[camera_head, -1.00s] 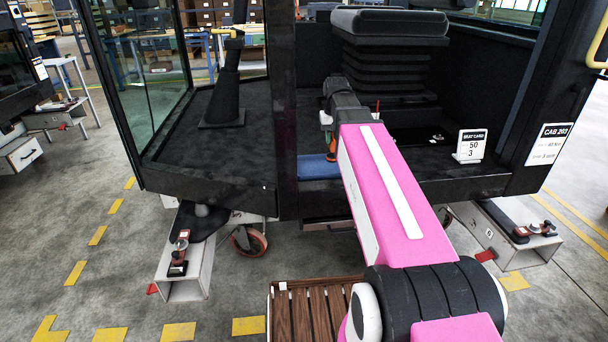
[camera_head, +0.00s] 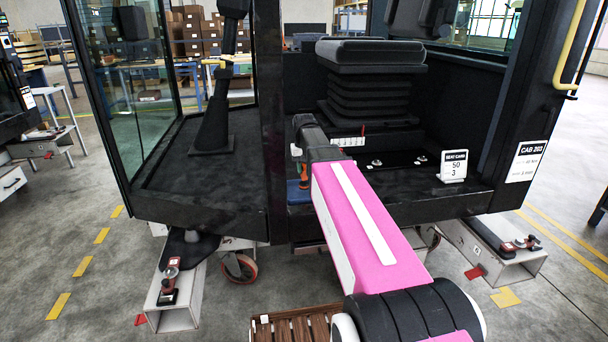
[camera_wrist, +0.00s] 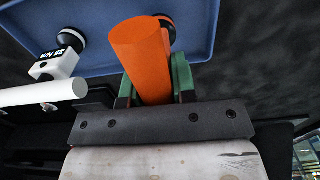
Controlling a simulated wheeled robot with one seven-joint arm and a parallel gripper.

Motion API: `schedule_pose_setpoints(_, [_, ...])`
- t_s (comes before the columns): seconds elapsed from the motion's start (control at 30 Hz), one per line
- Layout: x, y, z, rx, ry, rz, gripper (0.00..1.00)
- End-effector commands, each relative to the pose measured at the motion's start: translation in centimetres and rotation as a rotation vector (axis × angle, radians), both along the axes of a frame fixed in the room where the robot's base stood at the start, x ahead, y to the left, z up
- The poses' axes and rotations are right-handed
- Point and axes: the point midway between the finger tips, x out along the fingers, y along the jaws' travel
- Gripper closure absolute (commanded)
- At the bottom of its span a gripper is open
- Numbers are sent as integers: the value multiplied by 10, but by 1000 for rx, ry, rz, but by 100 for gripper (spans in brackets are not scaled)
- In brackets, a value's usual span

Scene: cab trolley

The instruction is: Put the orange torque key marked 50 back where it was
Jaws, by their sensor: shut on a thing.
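The orange torque key (camera_wrist: 140,50) is between the green fingers of my gripper (camera_wrist: 152,84), which is shut on it. Its thick round handle points toward the wrist camera, and its marking is not visible. A round black part (camera_wrist: 164,27) shows just beyond it. In the head view the orange key (camera_head: 304,174) is a small upright shape above the blue tray (camera_head: 297,193), by the front edge of the cab floor. I cannot tell whether it touches the tray. My fingers are mostly hidden there. A white key labelled 25 Nm (camera_wrist: 58,62) lies left of it, over the tray.
A seat (camera_head: 370,55) on a black bellows stands behind my gripper. A seat card (camera_head: 453,166) reading 50 and 3 stands to the right on the cab floor. A dark post (camera_head: 268,120) rises close left of the tray. A strip with white marks (camera_head: 347,142) lies behind.

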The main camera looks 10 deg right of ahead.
Motion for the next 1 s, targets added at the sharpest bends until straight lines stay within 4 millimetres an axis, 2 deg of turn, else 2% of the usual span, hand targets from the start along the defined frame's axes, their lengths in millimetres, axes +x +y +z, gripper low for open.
schedule_pose_setpoints(0.2, [0,0,-24,0,1,0,100])
schedule_pose_setpoints(0.57, [0,0,-27,0,1,0,100])
schedule_pose_setpoints(0.6, [0,0,-27,0,1,0,68])
schedule_pose_setpoints(0.67, [0,0,-27,0,1,0,49])
schedule_pose_setpoints(1.0, [0,0,-25,0,0,0,49])
